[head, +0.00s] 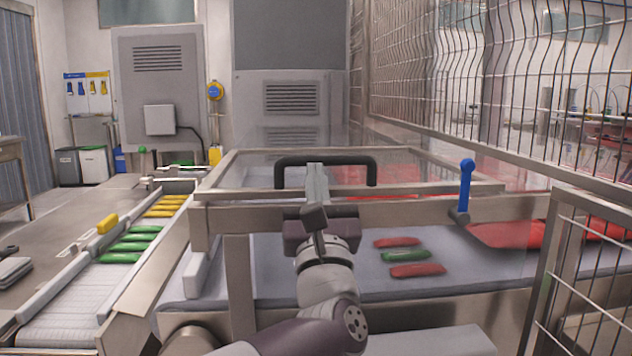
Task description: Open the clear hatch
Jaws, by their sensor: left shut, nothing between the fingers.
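The clear hatch (240,172) is a see-through panel in a metal frame, lying about flat over the machine; I cannot tell if it is slightly raised. Its black arched handle (290,160) stands at the front edge. My left gripper (317,178) is shut and empty, its fingers pointing away from me at the handle, in front of or under its bar. I cannot tell if they touch it. A blue lever (466,178) stands upright on the front beam (410,211), right of the gripper. My right gripper is out of view.
Red and green packs (405,255) lie on the bed under the front beam. A conveyor (70,290) with green and yellow packs runs at the left. A wire mesh fence (540,90) bounds the right side, with another mesh panel (590,270) near me.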

